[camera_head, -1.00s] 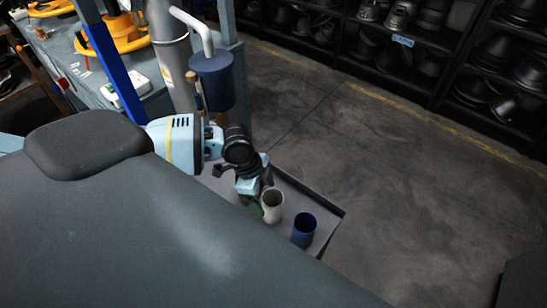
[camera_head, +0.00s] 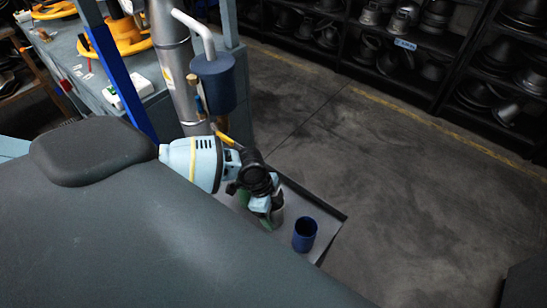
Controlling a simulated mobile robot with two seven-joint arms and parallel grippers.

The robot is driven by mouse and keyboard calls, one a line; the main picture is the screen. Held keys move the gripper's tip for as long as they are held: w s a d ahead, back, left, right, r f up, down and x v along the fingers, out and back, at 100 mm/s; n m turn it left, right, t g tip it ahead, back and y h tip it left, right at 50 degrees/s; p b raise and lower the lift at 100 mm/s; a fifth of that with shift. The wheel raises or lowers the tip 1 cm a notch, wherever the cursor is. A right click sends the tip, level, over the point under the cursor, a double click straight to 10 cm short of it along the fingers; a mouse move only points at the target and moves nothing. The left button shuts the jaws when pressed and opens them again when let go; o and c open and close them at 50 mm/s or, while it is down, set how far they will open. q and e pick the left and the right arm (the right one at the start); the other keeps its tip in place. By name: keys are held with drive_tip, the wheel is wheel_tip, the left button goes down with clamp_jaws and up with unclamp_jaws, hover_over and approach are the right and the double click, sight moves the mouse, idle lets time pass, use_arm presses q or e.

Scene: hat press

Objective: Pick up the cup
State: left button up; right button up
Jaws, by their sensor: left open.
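Two cups stand on a grey tray (camera_head: 328,216). The blue cup (camera_head: 304,234) is upright and in full view near the right edge. My left gripper (camera_head: 264,209) is open and points down over the tray, at or just in front of the pale cup. I cannot tell whether it touches that cup or whether the cup is between its fingers. Something green (camera_head: 243,197) shows beside the gripper. My right gripper is not in view.
A blue cylinder (camera_head: 214,84) on a bent white pipe hangs behind my left arm. A workbench (camera_head: 80,70) with yellow parts stands at the upper left. Shelves of dark metal hats (camera_head: 405,45) line the back.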

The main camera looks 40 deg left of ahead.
use_arm(q)
drive_tip(key=c, duration=1.1)
drive_tip(key=shift+r, duration=0.2)
drive_tip(key=shift+r, duration=0.6)
drive_tip(key=s+a+r, duration=0.1)
drive_tip(key=s+a, duration=0.2)
drive_tip(key=s, duration=0.4)
drive_tip(key=s+a+r, duration=0.2)
drive_tip(key=s+a, duration=0.1)
drive_tip(key=s, duration=0.4)
drive_tip(key=shift+s+r, duration=0.25)
drive_tip(key=shift+s, duration=0.15)
